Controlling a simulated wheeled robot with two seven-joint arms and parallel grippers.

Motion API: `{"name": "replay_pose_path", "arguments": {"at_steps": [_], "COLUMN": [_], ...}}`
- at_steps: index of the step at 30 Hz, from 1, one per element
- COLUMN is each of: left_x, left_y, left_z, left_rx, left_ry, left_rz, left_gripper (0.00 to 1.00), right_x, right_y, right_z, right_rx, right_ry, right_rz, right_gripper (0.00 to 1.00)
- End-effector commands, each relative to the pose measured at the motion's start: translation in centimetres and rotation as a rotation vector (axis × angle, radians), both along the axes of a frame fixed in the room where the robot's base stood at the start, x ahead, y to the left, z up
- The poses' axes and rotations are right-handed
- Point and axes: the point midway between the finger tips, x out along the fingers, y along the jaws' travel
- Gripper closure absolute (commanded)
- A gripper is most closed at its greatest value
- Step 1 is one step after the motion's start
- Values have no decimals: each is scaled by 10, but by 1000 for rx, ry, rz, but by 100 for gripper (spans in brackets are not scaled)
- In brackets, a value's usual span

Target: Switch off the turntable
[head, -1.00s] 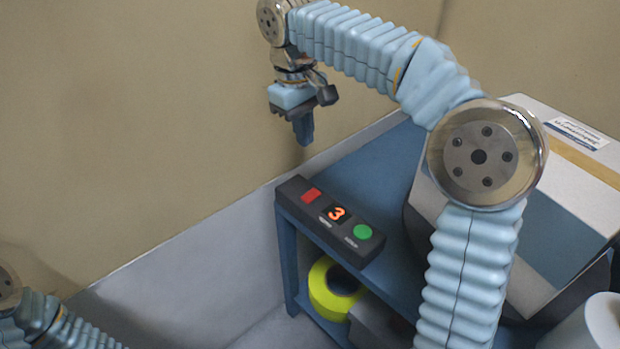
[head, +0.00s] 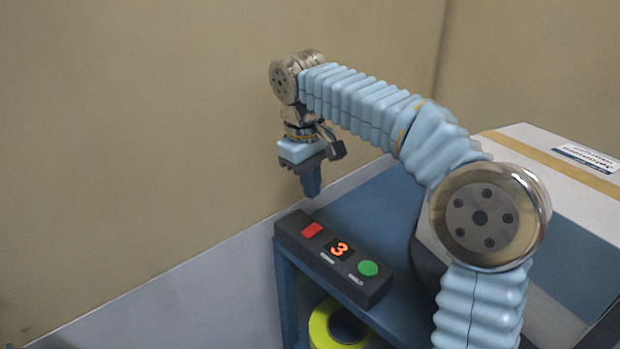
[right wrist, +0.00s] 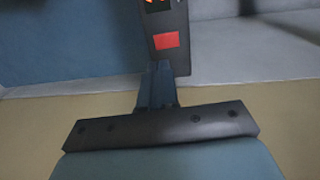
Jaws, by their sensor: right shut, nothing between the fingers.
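A dark control box (head: 290,232) sits along the front edge of a blue table. It carries a red button (head: 312,230), a small display (head: 340,249) showing an orange 3, and a green button (head: 368,268). My right gripper (head: 311,193) is shut and empty, pointing down above the table, apart from the box and just behind its red-button end. In the right wrist view the shut fingers (right wrist: 157,88) point toward the box's end, with the red button (right wrist: 165,40) just beyond them. The turntable itself is largely hidden behind my right arm. My left gripper is not in view.
A large carton (head: 500,150) with brown tape and a label stands on the right. A yellow-green tape roll (head: 322,325) lies on the shelf below the box. The blue tabletop (head: 365,205) behind the box is clear. A beige wall stands behind.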

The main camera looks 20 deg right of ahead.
Motion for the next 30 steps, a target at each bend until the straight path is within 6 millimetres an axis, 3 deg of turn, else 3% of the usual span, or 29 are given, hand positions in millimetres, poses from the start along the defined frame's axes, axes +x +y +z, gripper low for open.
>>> {"name": "replay_pose_path", "arguments": {"at_steps": [1,6,12,27,30], "left_x": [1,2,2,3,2], "left_y": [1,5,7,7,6], "left_z": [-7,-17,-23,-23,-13], "left_rx": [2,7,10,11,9], "left_ry": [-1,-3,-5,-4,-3], "left_rz": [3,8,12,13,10], "left_gripper": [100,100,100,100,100], "right_x": [0,1,3,3,4], "right_y": [-2,-6,-9,-10,-13], "right_z": [-15,-50,-76,-84,-85], "right_rx": [-1,-1,0,1,40], "right_ry": [2,2,1,-1,17], "right_rz": [-1,0,0,0,-3], "right_gripper": [100,100,100,100,100]}}
